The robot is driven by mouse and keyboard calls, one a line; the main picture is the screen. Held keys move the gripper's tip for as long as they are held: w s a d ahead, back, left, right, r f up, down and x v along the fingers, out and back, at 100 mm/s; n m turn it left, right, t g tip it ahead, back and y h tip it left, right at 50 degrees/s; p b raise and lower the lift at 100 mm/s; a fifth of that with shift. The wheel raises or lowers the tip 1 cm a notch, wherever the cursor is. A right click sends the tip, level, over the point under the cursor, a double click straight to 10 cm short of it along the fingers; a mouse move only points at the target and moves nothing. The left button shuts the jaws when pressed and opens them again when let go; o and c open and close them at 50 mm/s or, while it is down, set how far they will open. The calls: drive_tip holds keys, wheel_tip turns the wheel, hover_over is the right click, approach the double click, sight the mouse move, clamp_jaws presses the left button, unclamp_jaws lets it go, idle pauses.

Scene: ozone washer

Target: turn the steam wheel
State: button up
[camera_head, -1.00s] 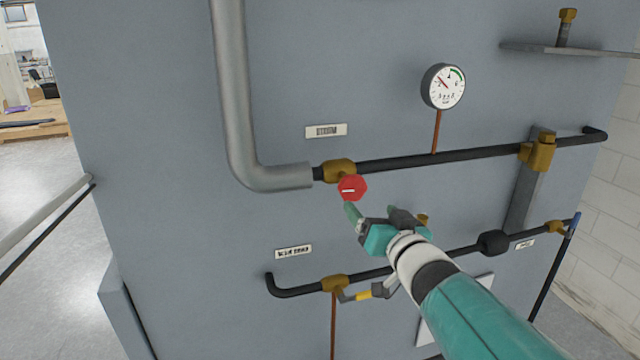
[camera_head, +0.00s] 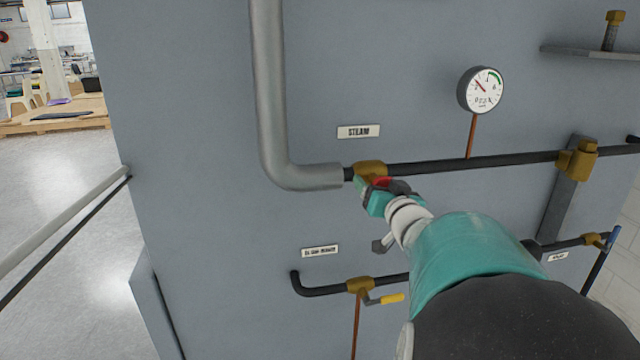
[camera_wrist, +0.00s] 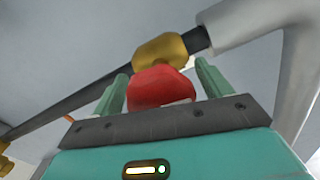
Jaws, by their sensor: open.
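The red steam wheel (camera_head: 381,183) sits on a brass valve (camera_head: 370,168) in the dark pipe, below the STEAM label (camera_head: 358,131). My gripper (camera_head: 374,187) is at the wheel and hides most of it in the head view. In the wrist view the red wheel (camera_wrist: 161,88) lies between the two green fingers of my gripper (camera_wrist: 163,88), one on each side. The fingers are open around it; I cannot tell whether either touches it. The brass valve body (camera_wrist: 160,50) is just behind the wheel.
A thick grey pipe (camera_head: 270,90) bends into the valve from the left. A pressure gauge (camera_head: 481,90) stands above the dark pipe. A lower pipe carries a yellow-handled valve (camera_head: 391,299). Open floor (camera_head: 70,240) lies at the left.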

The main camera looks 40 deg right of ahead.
drive_tip(key=c, duration=1)
drive_tip(key=shift+n, duration=0.3)
drive_tip(key=n, duration=0.3)
drive_tip(key=shift+n, duration=0.3)
drive_tip(key=n, duration=0.3)
drive_tip(key=shift+n, duration=0.3)
drive_tip(key=n, duration=0.4)
drive_tip(key=shift+n, duration=0.3)
drive_tip(key=shift+d+n, duration=0.1)
drive_tip(key=shift+n, duration=1.9)
